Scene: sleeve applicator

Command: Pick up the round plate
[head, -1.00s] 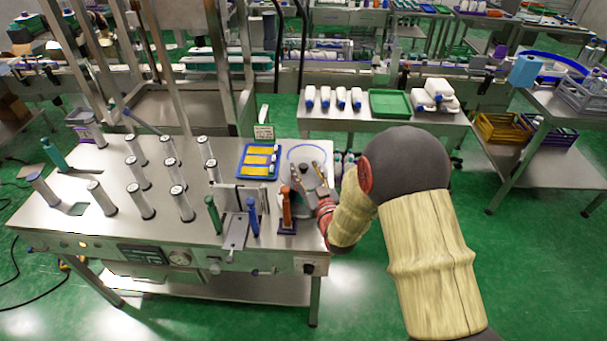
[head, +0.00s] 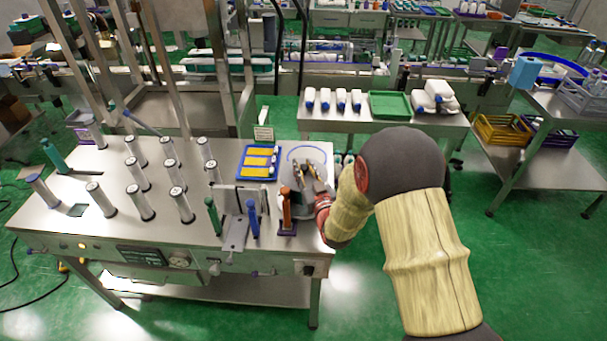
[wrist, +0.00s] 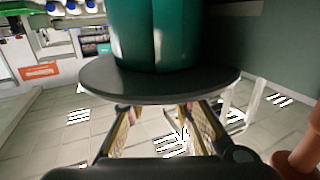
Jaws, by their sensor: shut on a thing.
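The round plate (wrist: 105,82) is a grey disc seen nearly edge-on in the wrist view. A dark green rounded body (wrist: 155,40) stands against its upper side. My gripper (wrist: 157,110) has both fingers at the plate's near edge, with a gap showing between them. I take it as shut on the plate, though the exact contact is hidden. In the head view my gripper (head: 310,172) is over the right end of the metal table. My gripper and arm hide much of what is there.
A blue tray with yellow pieces (head: 259,160) lies left of my gripper. Orange (head: 287,210) and blue (head: 252,220) upright handles stand at the table's front. Several clear cylinders stand further left. A bench with a green tray (head: 391,105) is behind.

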